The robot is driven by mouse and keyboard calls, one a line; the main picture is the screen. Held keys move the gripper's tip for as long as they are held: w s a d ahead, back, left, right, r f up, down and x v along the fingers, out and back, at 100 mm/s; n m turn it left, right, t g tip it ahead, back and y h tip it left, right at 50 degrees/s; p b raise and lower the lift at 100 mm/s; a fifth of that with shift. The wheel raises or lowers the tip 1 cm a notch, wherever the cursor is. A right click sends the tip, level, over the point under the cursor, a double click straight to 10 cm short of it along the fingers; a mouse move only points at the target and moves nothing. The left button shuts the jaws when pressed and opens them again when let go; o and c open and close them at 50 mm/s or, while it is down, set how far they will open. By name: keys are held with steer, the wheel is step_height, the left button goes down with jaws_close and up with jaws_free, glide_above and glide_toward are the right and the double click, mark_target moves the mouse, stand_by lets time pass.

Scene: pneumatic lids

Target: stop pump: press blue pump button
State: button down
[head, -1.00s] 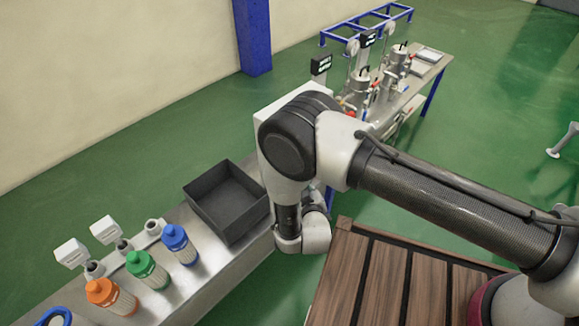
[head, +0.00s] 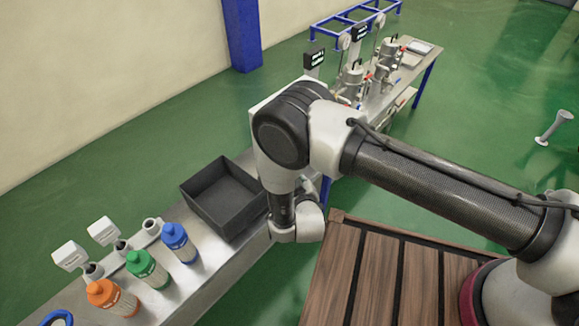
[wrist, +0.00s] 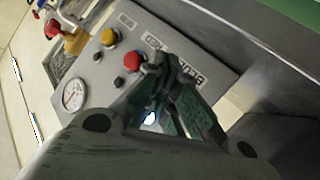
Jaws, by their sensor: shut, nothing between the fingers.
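In the wrist view, a grey control panel (wrist: 103,72) lies below my gripper. A small glowing blue-white round spot (wrist: 150,119) shows through the gap between my finger links; it looks like the lit blue pump button, partly hidden by the gripper. My gripper (wrist: 158,62) is shut and empty, its fingertips just right of a red button (wrist: 132,62) in the picture. I cannot tell whether the tips touch the panel. In the head view, my arm hides the gripper and the panel.
In the head view, a black bin (head: 205,214) and orange (head: 110,298), green (head: 147,270) and blue (head: 180,244) bottles stand on the bench. Metal vessels (head: 352,80) stand behind my arm.

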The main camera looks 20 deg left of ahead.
steer(key=shift+a, duration=0.15)
stand_by(0.6)
steer(key=shift+w+a, duration=0.2)
steer(key=shift+a, duration=0.05)
steer(key=shift+w+a, duration=0.15)
steer(key=shift+a, duration=0.3)
stand_by(0.9)
steer(key=shift+d, duration=0.1)
steer(key=shift+s+d, duration=0.35)
steer(key=shift+d, duration=0.4)
